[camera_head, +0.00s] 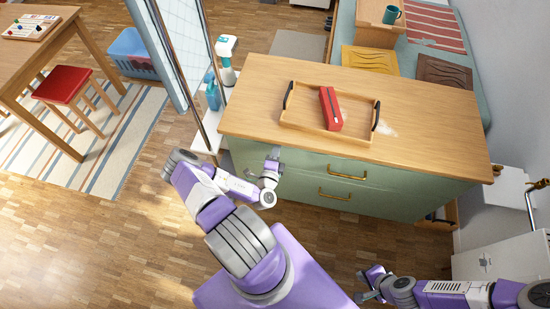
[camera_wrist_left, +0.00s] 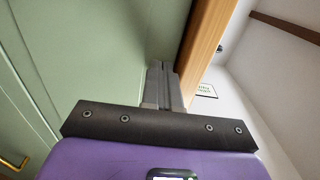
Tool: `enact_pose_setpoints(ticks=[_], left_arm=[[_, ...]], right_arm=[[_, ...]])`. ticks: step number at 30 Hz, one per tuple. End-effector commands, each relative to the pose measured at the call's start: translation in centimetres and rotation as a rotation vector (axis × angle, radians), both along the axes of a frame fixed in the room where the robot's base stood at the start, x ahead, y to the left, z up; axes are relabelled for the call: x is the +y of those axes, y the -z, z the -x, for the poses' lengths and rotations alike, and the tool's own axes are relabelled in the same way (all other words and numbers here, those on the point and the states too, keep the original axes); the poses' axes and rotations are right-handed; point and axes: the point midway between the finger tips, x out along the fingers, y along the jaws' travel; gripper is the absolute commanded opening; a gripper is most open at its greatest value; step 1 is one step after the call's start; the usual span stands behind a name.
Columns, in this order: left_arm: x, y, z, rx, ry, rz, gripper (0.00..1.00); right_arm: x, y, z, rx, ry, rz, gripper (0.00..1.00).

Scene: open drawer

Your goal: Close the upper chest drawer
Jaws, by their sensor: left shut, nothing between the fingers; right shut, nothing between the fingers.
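The green chest (camera_head: 400,192) has a wooden top and brass handles. Its upper drawer (camera_head: 310,163) carries the upper handle (camera_head: 347,173); its front looks about flush under the top's edge, and I cannot make out a gap. My left gripper (camera_head: 275,153) is shut and empty at the left part of the drawer front, just below the top. In the left wrist view its closed fingers (camera_wrist_left: 163,85) point along or at the green front (camera_wrist_left: 90,60), beside the wooden edge; contact is unclear. My right gripper (camera_head: 362,293) is shut and empty, low in front of the chest.
A wooden tray (camera_head: 290,122) with a red case (camera_head: 331,108) stands on the chest. A narrow stand with spray bottle (camera_head: 227,58) and a tall mirror-like panel (camera_head: 170,50) are at the left. A white cabinet (camera_head: 500,260) is at the right. Floor (camera_head: 110,250) is clear at front left.

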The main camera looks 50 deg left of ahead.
Motion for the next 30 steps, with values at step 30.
enact_pose_setpoints(ticks=[30], left_arm=[[-8.9,-0.2,10.0,-0.004,0.015,-0.004,0.0]], right_arm=[[0.0,-3.0,0.0,0.0,0.0,0.0,0.0]])
